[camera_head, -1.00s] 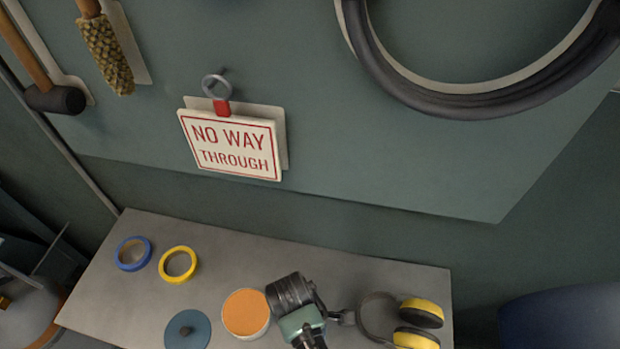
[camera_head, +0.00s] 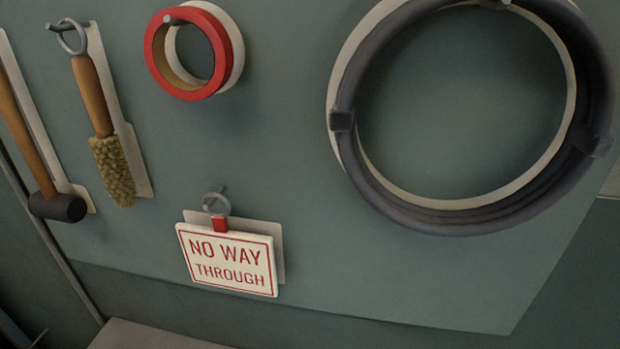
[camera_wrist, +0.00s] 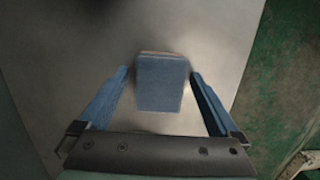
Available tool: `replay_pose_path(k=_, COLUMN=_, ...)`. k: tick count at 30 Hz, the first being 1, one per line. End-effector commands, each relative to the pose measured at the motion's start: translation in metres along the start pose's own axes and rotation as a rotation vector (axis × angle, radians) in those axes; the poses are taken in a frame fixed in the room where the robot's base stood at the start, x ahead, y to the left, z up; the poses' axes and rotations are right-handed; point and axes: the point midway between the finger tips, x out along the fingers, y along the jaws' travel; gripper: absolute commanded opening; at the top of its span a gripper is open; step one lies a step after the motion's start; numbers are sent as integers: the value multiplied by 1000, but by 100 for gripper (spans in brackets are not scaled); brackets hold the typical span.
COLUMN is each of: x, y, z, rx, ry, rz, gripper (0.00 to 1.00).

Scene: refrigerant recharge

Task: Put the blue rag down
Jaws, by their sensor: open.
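In the wrist view, the blue rag (camera_wrist: 161,84) shows as a small folded block with a thin pinkish edge along its far side. It lies between the two blue fingers of my gripper (camera_wrist: 160,73), with a gap on each side. The fingers are spread open and do not appear to touch it. A flat grey surface (camera_wrist: 190,30) is behind and below the rag; the rag looks to be resting on it, but the height is hard to judge. The head view shows neither the rag nor my gripper.
In the wrist view, green floor (camera_wrist: 285,90) lies beyond the surface's right edge. The head view shows a wall board with a "NO WAY THROUGH" sign (camera_head: 228,262), red tape roll (camera_head: 190,50), brush (camera_head: 112,170), mallet (camera_head: 57,205) and black hose coil (camera_head: 345,160). A bench corner (camera_head: 150,335) shows below.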

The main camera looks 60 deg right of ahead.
Motion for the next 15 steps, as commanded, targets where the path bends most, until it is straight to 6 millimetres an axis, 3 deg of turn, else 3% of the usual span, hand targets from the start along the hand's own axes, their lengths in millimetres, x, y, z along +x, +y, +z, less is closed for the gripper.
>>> replay_pose_path(k=8, x=-13, y=1, z=0, rx=0, ry=2, rz=3, gripper=98)
replay_pose_path(k=15, x=-62, y=1, z=0, rx=0, ry=3, rz=4, gripper=98)
